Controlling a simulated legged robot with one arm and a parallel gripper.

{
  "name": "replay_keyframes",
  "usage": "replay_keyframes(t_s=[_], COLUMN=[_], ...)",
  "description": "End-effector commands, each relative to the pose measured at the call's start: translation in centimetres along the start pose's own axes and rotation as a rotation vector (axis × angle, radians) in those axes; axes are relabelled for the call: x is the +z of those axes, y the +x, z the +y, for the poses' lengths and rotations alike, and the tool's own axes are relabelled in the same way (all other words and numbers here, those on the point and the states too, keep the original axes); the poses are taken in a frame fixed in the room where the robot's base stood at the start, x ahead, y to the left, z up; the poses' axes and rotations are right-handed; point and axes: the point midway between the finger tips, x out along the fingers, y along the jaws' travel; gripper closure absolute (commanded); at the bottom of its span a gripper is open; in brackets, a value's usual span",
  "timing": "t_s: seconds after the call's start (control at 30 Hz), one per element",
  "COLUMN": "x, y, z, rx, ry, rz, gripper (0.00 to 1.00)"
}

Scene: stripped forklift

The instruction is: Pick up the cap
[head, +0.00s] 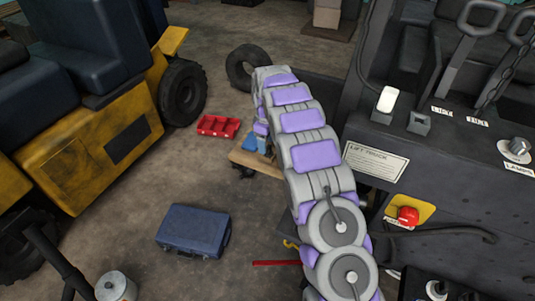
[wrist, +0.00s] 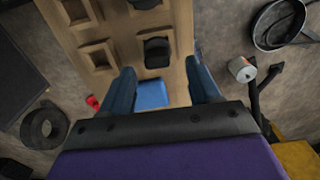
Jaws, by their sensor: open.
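In the wrist view, a wooden board (wrist: 118,45) carries several raised square wooden frames. A small black piece with a rounded edge (wrist: 157,52), which looks like the cap, sits on the board just beyond my fingertips, roughly between their lines. My gripper (wrist: 160,70) is open and empty, with its two dark blue fingers wide apart. In the head view my arm hides most of the board and the cap; my gripper is not clear there.
A second black piece (wrist: 145,3) is cut off at the wrist view's top edge. A blue item (wrist: 151,94) shows between my fingers. In the head view, a red tray (head: 218,126), a blue case (head: 194,231) and a tire (head: 246,66) lie on the floor. The dark lift-truck panel (head: 450,170) stands right of my arm.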

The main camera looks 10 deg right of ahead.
Motion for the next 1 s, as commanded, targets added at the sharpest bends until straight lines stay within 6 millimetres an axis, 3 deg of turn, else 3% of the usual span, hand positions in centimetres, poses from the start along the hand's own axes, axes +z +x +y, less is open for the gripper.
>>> replay_keyframes(t_s=[0.2, 0.43, 1.0], x=[0.6, 0.5, 0.3], y=[3.1, 3.0, 3.0], z=[0.1, 0.1, 0.0], rx=[-0.006, -0.004, -0.003], ry=[0.002, 0.002, 0.0], rz=[-0.001, 0.0, 0.001], gripper=[0.38, 0.38, 0.93])
